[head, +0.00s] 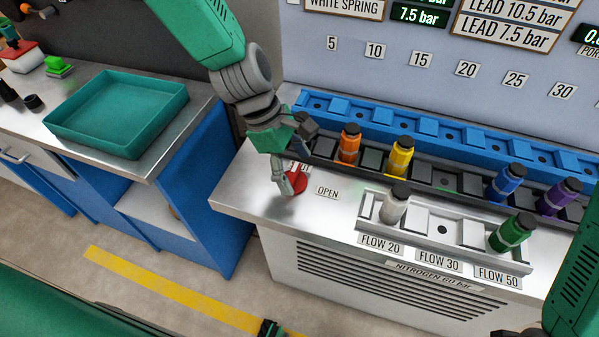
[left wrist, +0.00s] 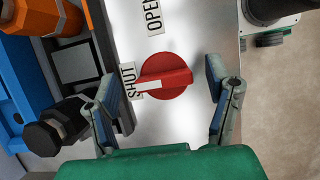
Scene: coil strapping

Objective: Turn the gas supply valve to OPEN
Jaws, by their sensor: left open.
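The gas supply valve is a red round knob (head: 299,182) on the steel bench top, beside the OPEN label (head: 327,192). In the left wrist view the knob (left wrist: 168,66) has a raised bar whose white pointer mark (left wrist: 150,86) points left at the SHUT label (left wrist: 128,82). The OPEN label (left wrist: 154,16) is above the knob there. My left gripper (head: 288,180) is over the knob and hides part of it. In the wrist view its open fingers (left wrist: 160,82) stand either side of the knob, with gaps. My right gripper cannot be made out.
A blue rack (head: 375,121) and a dark row holding orange (head: 349,145) and yellow (head: 400,157) bottles stand close behind. A pale flow rack (head: 447,229) holds white and green bottles to the right. A teal tray (head: 118,108) lies on the left bench, across a gap.

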